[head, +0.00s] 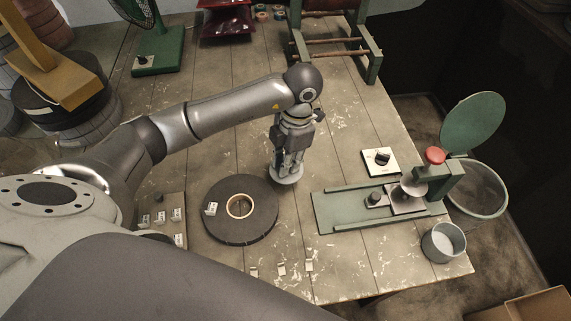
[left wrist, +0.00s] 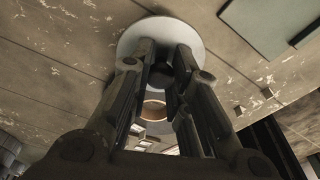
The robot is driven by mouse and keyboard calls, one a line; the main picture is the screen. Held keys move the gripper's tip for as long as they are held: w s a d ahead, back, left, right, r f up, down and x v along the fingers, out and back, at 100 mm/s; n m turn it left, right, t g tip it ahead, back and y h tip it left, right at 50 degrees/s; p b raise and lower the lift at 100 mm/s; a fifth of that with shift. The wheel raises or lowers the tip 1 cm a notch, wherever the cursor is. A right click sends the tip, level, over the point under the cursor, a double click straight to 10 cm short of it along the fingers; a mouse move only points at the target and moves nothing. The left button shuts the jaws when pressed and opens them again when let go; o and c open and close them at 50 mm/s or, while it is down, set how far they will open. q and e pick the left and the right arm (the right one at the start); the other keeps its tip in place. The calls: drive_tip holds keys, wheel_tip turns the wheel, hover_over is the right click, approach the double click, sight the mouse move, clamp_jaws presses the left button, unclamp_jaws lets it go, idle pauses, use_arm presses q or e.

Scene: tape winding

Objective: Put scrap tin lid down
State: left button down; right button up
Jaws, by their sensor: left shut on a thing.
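The scrap tin lid (head: 287,179) is a pale grey round disc below my left gripper (head: 288,165), over the middle of the wooden table. The gripper points down and is shut on the lid's small dark knob. In the left wrist view, the lid (left wrist: 150,29) shows beyond the fingertips (left wrist: 170,62). I cannot tell whether the lid touches the table. The scrap tin (head: 443,243) is a grey tin, open at the top, near the table's right front corner. My right gripper is not in view.
A dark tape roll (head: 263,223) lies left of the lid. A green press-like fixture (head: 335,211) and a white switch box (head: 379,161) are to its right. Small white pieces (head: 281,269) lie at the front. A green frame (head: 371,68) stands at the back.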

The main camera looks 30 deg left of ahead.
use_arm(q)
drive_tip(key=shift+w+a+f, duration=0.25)
drive_tip(key=shift+w+f, duration=0.1)
drive_tip(key=shift+f, duration=0.15)
drive_tip(key=shift+w+a+f, duration=0.2)
drive_tip(key=shift+w+f, duration=0.15)
drive_tip(key=shift+f, duration=0.15)
wheel_tip(320, 180, down, 3)
drive_tip(key=shift+w+a+p, duration=0.1)
drive_tip(key=shift+p, duration=0.6)
drive_tip(key=shift+f, duration=0.2)
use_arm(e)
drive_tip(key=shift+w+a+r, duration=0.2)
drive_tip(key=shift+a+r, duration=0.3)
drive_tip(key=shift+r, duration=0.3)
use_arm(q)
drive_tip(key=shift+f, duration=0.25)
drive_tip(key=c, duration=1.4)
unclamp_jaws()
drive_tip(key=shift+r, duration=0.1)
drive_tip(key=shift+o, duration=0.2)
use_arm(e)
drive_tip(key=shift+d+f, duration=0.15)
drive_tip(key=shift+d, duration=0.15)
